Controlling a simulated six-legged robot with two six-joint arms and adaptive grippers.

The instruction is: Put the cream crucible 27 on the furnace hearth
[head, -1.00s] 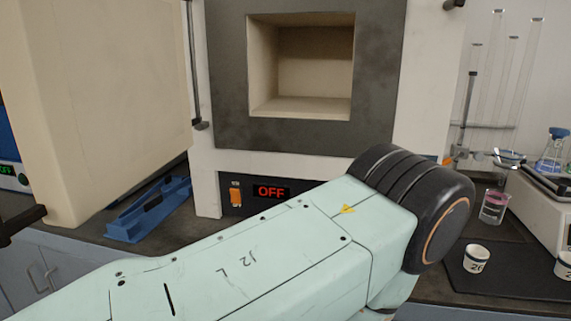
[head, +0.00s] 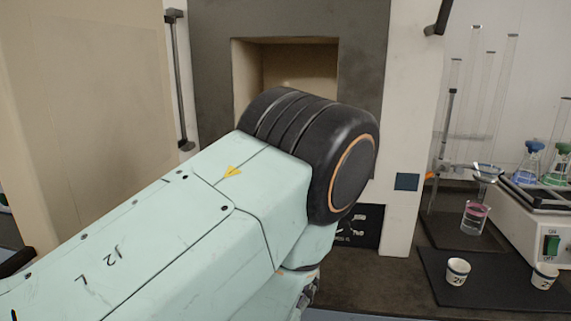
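Two small cream crucibles stand upright on a dark mat at the lower right of the head view. The left crucible (head: 457,272) has a number that looks like 26 or 20. The number on the right crucible (head: 544,277) is too small to read, so I cannot tell which is 27. The furnace chamber (head: 300,62) is open at the top centre. My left arm crosses in front of it and hides its hearth. Neither gripper shows clearly; only my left arm's upper links are in view.
The cream furnace door (head: 90,110) stands swung open at the left. The dark mat (head: 490,299) lies on the bench at the right. Behind it are a beaker of pink liquid (head: 475,217), tall glass tubes (head: 480,90) and a white device (head: 550,215) with flasks on it.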

